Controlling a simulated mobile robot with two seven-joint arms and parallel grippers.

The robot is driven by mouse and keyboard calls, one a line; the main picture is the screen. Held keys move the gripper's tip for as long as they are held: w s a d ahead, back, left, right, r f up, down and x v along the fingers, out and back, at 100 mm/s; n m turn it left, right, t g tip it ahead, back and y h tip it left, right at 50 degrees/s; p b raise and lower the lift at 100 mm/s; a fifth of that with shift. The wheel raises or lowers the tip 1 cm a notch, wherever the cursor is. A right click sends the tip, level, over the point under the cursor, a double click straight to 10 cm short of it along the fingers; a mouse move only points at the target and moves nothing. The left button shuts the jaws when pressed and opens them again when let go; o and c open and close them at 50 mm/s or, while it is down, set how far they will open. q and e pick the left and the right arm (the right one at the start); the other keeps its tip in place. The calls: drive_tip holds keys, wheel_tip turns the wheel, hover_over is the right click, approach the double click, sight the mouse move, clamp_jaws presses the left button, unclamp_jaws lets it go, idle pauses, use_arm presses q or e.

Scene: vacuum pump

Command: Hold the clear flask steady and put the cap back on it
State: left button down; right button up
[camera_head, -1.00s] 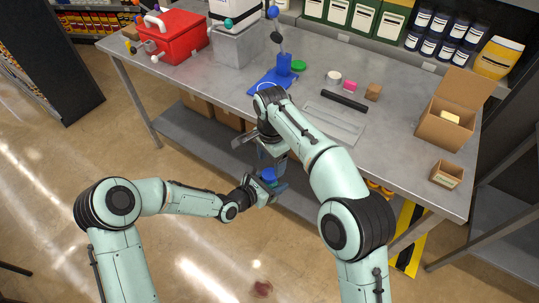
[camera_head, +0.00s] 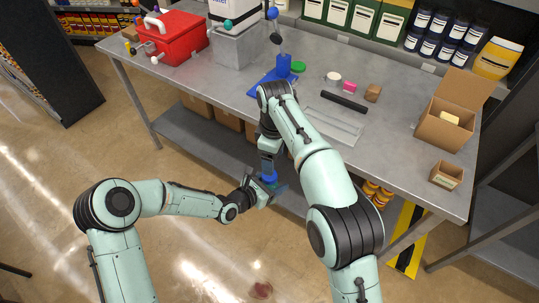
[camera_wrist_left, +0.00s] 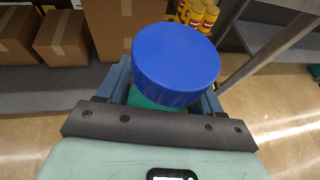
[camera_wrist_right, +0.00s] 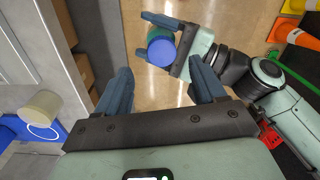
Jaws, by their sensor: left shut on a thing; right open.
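My left gripper (camera_head: 272,188) is shut on a round vessel with a blue top (camera_head: 268,176), in front of the bench and above the floor. In the left wrist view its broad blue cap-like top (camera_wrist_left: 176,62) covers most of a green body (camera_wrist_left: 150,99) between the fingers. The right wrist view shows the blue top (camera_wrist_right: 161,48) and green side too. I cannot make out clear walls or an open mouth. My right gripper (camera_wrist_right: 158,78) is open and empty, pointing toward the vessel and apart from it. In the head view my right arm hides part of that gripper.
The grey bench (camera_head: 215,85) stands just beyond the grippers.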

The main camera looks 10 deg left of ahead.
drive_tip(key=n, duration=0.4)
drive_tip(key=shift+a+n, duration=0.15)
drive_tip(key=shift+n, duration=0.15)
drive_tip(key=n, duration=0.4)
drive_tip(key=shift+a, duration=0.15)
drive_tip(key=n, duration=0.7)
drive_tip(key=shift+a+r, duration=0.1)
drive_tip(key=shift+a, duration=0.15)
drive_tip(key=shift+f, duration=4.05)
